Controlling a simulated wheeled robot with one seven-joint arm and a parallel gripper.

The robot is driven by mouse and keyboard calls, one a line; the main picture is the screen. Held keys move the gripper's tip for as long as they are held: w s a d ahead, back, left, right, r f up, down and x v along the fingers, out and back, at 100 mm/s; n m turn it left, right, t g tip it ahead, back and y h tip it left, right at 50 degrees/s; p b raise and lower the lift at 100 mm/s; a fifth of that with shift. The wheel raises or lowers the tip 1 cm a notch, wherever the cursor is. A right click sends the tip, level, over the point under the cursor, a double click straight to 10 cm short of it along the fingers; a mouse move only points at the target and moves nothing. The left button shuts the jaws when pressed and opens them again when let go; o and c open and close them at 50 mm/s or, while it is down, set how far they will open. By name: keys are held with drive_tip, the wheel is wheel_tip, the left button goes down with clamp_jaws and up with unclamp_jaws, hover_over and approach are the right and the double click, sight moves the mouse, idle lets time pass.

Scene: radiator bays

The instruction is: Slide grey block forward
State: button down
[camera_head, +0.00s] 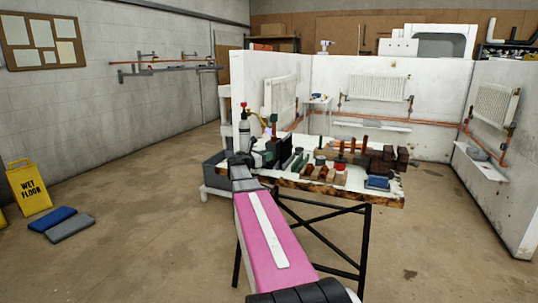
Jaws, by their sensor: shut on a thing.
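My gripper (243,159) is at the left end of the workbench (385,200), at the far end of my pink arm. It looks small and dark here, and my own wrist hides part of it. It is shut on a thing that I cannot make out. Dark upright pieces (264,157) stand just right of it, and I cannot tell whether they touch it. I cannot pick out a grey block for certain among the crowded items on the bench.
Dark red-brown blocks (388,158), a blue item (377,183) and wooden pieces crowd the bench. A bottle (244,132) stands behind my gripper. White partition walls (430,130) enclose the back. A yellow wet-floor sign (29,188) and flat blue and grey pads (70,228) are at left.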

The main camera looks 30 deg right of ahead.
drive_tip(key=shift+s+a+f, duration=0.1)
drive_tip(key=shift+s+a, duration=0.05)
drive_tip(key=shift+s, duration=0.1)
drive_tip(key=c, duration=0.8)
unclamp_jaws()
drive_tip(key=shift+a, duration=0.15)
drive_tip(key=v, duration=1)
drive_tip(key=shift+a, duration=0.35)
